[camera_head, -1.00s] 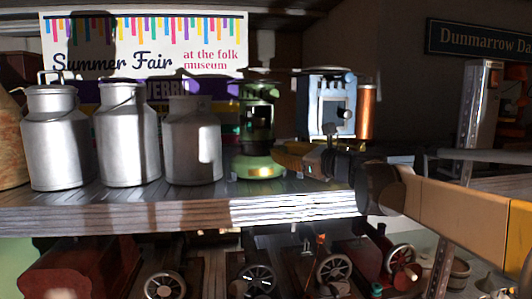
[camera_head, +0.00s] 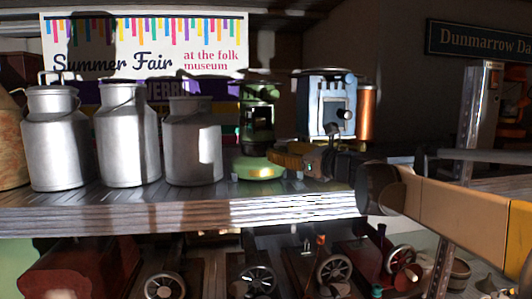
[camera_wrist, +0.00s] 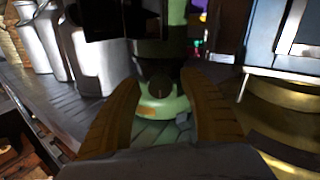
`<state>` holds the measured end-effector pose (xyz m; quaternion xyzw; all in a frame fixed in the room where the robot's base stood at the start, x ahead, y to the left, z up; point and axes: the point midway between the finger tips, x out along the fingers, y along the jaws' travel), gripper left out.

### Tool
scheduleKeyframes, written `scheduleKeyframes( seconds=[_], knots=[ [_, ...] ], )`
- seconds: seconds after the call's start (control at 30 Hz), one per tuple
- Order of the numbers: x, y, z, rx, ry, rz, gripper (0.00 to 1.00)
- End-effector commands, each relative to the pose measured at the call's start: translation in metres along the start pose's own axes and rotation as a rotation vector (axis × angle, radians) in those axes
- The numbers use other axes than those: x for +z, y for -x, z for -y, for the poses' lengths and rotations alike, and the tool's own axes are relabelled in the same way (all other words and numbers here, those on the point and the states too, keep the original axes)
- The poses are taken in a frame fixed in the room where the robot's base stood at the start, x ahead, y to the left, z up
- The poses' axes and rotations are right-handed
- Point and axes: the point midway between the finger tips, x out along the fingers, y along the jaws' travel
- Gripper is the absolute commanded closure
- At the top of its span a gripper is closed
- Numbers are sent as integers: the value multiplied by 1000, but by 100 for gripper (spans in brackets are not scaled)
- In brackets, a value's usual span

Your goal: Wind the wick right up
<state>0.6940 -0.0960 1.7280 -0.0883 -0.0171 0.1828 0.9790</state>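A green heater-like appliance (camera_head: 262,172) with a rounded pale green base and a darker upright body stands on the wooden shelf. In the wrist view, a small dark round knob (camera_wrist: 160,86) shows on the front of its green base (camera_wrist: 160,108); I take this as the wick knob. My gripper (camera_head: 278,157) is at the appliance's lower right in the head view. In the wrist view, its two yellow-brown fingers (camera_wrist: 160,78) are spread on either side of the knob, with gaps visible. The wick itself is not visible.
Several metal milk churns (camera_head: 128,135) stand to the left on the shelf (camera_head: 150,213). A blue stove (camera_head: 333,105) and a copper cylinder (camera_head: 366,112) are close on the right. Wheeled models (camera_head: 333,270) fill the level below. A Summer Fair sign (camera_head: 215,30) hangs behind.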

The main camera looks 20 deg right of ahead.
Motion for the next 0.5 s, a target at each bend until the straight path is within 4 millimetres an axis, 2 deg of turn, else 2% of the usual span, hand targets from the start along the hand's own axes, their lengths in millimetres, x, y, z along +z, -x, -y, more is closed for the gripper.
scheduleKeyframes(
  seconds=[0.27, 0.37, 0.5],
  knots=[
    [-1, 7, 0, -1, 1, -1, 49],
    [-1, 23, 1, -2, 1, -1, 49],
    [-1, 54, 1, -3, 1, -1, 49]
  ],
)
